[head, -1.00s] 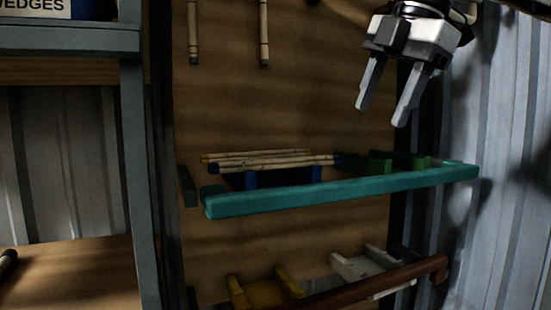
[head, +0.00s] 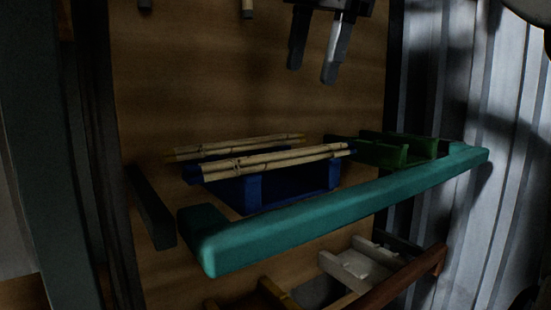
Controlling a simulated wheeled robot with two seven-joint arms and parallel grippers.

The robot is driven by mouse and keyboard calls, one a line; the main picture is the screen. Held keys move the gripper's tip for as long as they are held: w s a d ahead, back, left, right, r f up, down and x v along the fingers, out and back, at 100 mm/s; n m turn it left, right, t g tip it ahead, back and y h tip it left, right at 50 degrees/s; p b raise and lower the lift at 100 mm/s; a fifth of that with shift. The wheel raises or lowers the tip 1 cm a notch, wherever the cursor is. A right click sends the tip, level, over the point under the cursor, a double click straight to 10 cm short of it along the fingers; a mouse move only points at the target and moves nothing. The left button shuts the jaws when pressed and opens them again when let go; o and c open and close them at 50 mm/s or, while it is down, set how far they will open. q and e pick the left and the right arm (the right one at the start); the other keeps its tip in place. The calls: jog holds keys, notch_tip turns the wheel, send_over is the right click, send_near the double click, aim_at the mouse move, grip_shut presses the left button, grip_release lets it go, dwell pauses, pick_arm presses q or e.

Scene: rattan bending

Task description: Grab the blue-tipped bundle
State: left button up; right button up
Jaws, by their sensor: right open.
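The blue-tipped bundle (head: 270,162) is a set of pale bamboo-like sticks with blue ends. It lies across a blue cradle (head: 253,191) on a shelf with a teal front rail (head: 330,213). My right gripper (head: 312,72) comes in from the top edge, fingers pointing down. It is open and empty, above the bundle and apart from it. My left gripper is not in view.
A yellow-tipped bundle (head: 225,147) lies just behind the blue-tipped one. Green cradles (head: 395,150) stand empty to the right. Below are a white cradle (head: 360,270), a yellow cradle (head: 277,294) and a brown rail (head: 405,278).

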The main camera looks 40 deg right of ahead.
send_over(293, 151)
jog(key=s, duration=0.2)
notch_tip(293, 151, down, 8)
jog(key=r, duration=0.1)
jog(key=x, duration=0.5)
jog(key=shift+a+f+p, duration=0.1)
jog(key=shift+f+p, duration=0.15)
jog(key=shift+p, duration=0.15)
jog(key=c, duration=1.1)
jog(key=shift+r, duration=0.1)
